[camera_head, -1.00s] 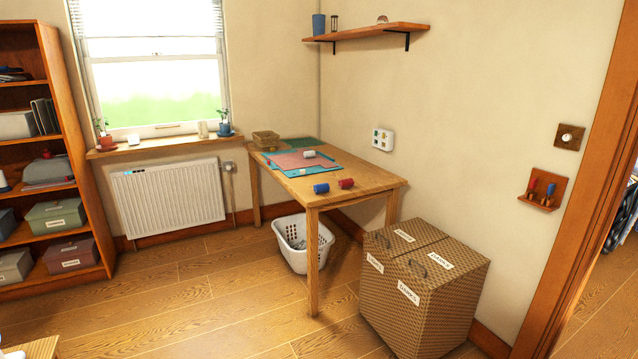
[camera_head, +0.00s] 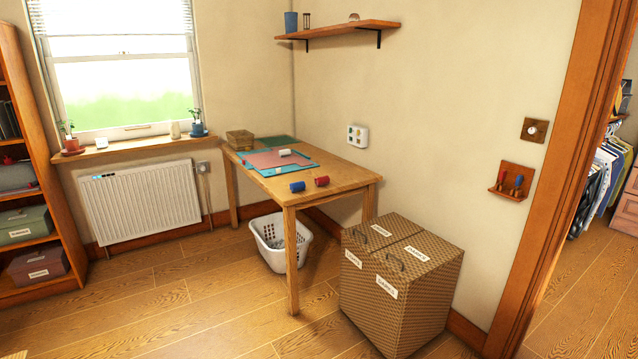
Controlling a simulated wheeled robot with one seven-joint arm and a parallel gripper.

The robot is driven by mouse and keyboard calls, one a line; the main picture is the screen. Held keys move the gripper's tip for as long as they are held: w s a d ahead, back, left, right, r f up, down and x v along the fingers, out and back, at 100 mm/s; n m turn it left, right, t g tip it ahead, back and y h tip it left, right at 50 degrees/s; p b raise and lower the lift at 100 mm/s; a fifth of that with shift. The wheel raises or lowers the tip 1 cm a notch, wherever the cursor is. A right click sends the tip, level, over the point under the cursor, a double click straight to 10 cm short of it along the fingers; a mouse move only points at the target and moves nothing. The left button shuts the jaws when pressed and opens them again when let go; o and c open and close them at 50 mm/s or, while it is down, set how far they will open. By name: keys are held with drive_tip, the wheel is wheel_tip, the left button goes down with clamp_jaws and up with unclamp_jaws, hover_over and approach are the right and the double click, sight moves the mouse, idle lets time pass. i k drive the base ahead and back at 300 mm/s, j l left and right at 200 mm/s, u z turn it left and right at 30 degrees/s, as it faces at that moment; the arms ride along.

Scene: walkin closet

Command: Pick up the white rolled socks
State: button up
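A small white roll, which looks like the white rolled socks (camera_head: 285,153), lies on the pink and teal mat (camera_head: 262,161) on the wooden table (camera_head: 340,178). A blue roll (camera_head: 297,187) and a red roll (camera_head: 322,181) lie on the bare wood nearer the table's front edge. My gripper is not in view.
A white laundry basket (camera_head: 270,250) stands under the table. A large woven hamper (camera_head: 400,310) stands in front of the table's right side. A wicker basket (camera_head: 240,139) sits at the table's back left. Open floor (camera_head: 190,300) lies in front of the table. A doorway opens at the right.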

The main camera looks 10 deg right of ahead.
sight(283, 153)
drive_tip(key=u, duration=0.25)
drive_tip(key=i+u, duration=0.25)
drive_tip(key=i, duration=4.45)
drive_tip(key=i+j+z, duration=0.15)
drive_tip(key=i, duration=0.35)
drive_tip(key=i+j+z, duration=0.1)
drive_tip(key=i, duration=0.4)
drive_tip(key=i+j+z, duration=0.15)
drive_tip(key=i, duration=0.35)
drive_tip(key=z, duration=0.15)
